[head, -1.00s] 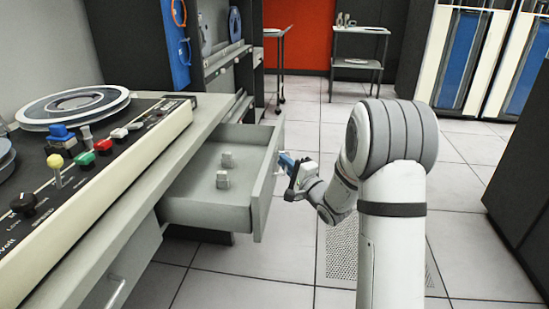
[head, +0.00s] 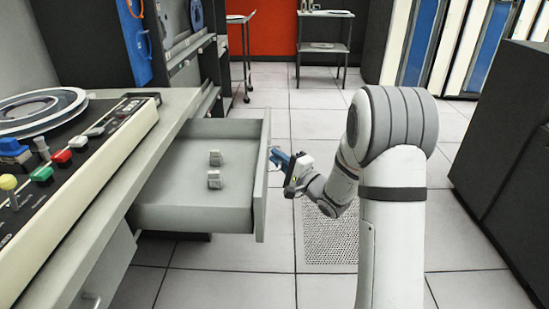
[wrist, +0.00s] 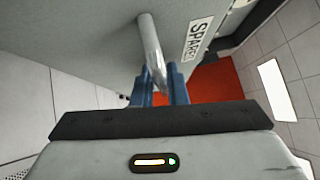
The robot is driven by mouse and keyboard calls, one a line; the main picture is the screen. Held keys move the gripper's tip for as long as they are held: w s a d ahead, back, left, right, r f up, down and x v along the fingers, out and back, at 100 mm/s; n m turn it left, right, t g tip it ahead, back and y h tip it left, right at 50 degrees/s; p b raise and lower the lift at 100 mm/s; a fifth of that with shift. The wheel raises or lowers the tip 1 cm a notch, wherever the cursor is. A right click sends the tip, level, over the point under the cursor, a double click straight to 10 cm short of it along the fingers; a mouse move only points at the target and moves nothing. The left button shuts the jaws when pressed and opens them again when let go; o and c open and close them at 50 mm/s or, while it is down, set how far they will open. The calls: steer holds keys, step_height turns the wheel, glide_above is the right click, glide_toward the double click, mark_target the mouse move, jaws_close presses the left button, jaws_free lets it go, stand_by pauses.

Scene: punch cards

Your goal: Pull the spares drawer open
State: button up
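The spares drawer (head: 190,218) is a grey drawer standing well out from under the desk at left in the head view. Two small pale blocks (head: 215,158) (head: 214,180) lie inside it. Its front panel fills the upper part of the wrist view, with a white label reading "SPARES" (wrist: 198,38). A metal bar handle (wrist: 152,45) sticks out from the front. My gripper (wrist: 160,88) has its blue fingers closed around the handle, one on each side. In the head view my gripper (head: 280,160) is at the outer face of the drawer front.
A console with a tape reel (head: 40,108) and coloured knobs sits on the desk (head: 110,185). Below is another handle (head: 92,300). A dark cabinet (head: 510,150) stands at right. Tiled floor (head: 460,235) is clear between it and my arm.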

steer(key=shift+o, duration=0.6)
steer(key=shift+s, duration=0.1)
steer(key=shift+s+d, duration=0.3)
steer(key=p+v, duration=0.2)
steer(key=v, duration=0.5)
steer(key=shift+a+f, duration=0.1)
